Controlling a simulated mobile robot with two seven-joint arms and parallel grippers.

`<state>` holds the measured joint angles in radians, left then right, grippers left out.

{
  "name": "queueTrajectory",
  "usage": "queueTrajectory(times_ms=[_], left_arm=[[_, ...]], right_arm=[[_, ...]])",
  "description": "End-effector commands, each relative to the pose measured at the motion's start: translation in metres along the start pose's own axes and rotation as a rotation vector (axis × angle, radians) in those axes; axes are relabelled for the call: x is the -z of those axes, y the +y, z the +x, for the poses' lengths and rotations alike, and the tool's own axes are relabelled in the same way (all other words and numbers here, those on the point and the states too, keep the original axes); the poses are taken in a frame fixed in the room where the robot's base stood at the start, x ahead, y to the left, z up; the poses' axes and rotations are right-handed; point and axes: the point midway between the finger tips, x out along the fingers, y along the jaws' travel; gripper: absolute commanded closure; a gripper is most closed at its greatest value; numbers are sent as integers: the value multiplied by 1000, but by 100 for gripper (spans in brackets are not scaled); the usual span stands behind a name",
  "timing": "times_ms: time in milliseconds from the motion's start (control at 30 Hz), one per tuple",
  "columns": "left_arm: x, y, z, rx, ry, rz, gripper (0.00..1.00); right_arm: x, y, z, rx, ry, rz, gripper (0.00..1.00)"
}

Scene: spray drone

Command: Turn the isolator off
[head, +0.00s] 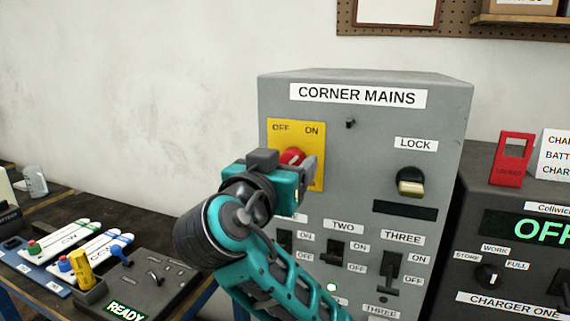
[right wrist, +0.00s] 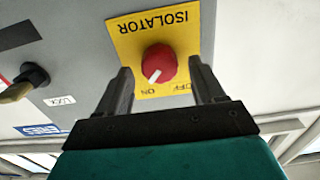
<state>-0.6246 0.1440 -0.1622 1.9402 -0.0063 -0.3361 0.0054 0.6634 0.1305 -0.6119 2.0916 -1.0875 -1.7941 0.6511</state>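The isolator is a yellow plate (head: 313,140) on the grey CORNER MAINS cabinet (head: 385,121), with OFF printed at its upper left and ON at its upper right. Its red knob (head: 292,156) is partly hidden behind my right gripper (head: 287,163) in the head view. In the right wrist view the plate appears upside down, and the white mark on the red knob (right wrist: 158,65) points towards ON. My right gripper (right wrist: 161,74) is open, its fingers either side of the knob with gaps showing. My left gripper is not in view.
A LOCK switch (head: 410,182) is right of the isolator. Below are lever switches, including TWO (head: 338,251) and THREE (head: 392,265). A red lockout tag (head: 511,160) stands on the charger box at right. A bench with control panels (head: 150,277) is at left.

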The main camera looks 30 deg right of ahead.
Motion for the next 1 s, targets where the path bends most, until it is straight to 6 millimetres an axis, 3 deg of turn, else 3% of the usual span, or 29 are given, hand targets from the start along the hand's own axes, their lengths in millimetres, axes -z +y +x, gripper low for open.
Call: queueTrajectory(times_ms=[67, 567, 1000], left_arm=[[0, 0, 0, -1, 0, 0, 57], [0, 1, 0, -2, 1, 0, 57], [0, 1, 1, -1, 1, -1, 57]], right_arm=[[0, 0, 0, 0, 0, 0, 40], [0, 0, 0, 0, 0, 0, 87], [-1, -1, -1, 0, -3, -105, 87]])
